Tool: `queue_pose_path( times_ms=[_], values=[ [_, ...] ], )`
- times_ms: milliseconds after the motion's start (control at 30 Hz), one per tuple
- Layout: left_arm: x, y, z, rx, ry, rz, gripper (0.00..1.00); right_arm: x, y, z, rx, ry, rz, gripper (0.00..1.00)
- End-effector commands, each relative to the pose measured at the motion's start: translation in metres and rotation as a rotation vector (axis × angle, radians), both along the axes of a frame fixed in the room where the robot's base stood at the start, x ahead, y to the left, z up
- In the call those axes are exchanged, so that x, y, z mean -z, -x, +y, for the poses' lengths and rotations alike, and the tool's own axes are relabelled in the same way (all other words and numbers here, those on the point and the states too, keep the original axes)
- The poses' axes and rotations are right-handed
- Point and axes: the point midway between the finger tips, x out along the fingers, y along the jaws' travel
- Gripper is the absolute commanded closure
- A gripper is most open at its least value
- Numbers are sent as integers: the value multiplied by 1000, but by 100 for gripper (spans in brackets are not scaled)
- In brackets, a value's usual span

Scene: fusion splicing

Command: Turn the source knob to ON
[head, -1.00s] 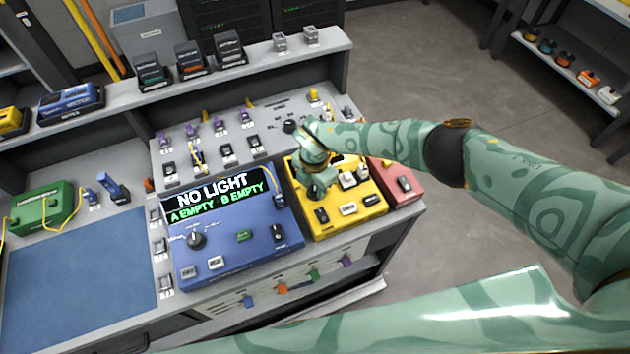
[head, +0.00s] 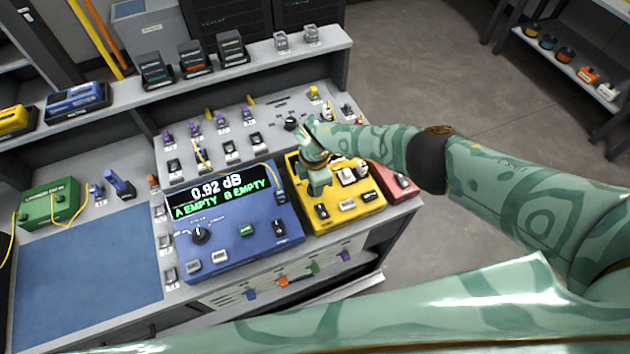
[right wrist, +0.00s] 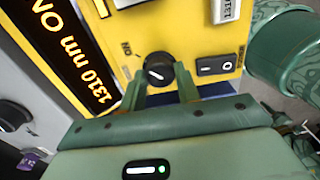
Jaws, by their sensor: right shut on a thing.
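The yellow source box (head: 332,221) stands right of the blue meter box in the head view, partly covered by my right arm. Its black round source knob (right wrist: 158,68) shows in the right wrist view, with a small white mark on its face. My right gripper (right wrist: 159,84) is shut on this knob, one finger on each side. In the head view my right gripper (head: 318,180) hides the knob. The source display (right wrist: 98,78) reads "1310 nm ON" in orange. My left gripper is not in view.
The blue meter box (head: 238,245) reads "0.92 dB", "A EMPTY", "B EMPTY". A red box (head: 396,184) is close on the right. A blue mat (head: 85,265) and green box (head: 50,204) lie left. A panel with small parts stands behind.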

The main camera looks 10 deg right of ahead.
Motion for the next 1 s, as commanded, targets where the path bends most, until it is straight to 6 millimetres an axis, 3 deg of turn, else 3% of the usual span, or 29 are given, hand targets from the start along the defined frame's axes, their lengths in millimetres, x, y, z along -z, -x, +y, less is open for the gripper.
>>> queue_pose_path(
  times_ms=[167, 200, 267, 533, 667, 1000],
  values=[
    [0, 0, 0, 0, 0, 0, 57, -1, -1, 0, 2, -1, -1, 91],
    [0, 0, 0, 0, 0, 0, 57, -1, -1, 0, 2, -1, -1, 62],
    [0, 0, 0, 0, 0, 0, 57, -1, -1, 0, 1, -1, -1, 46],
    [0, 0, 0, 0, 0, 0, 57, -1, 0, 0, 0, -1, -1, 46],
    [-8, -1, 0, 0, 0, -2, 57, -12, -1, -1, 0, 0, -2, 46],
    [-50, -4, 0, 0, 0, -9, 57, -98, -2, -1, -2, -1, -5, 46]
  ],
)
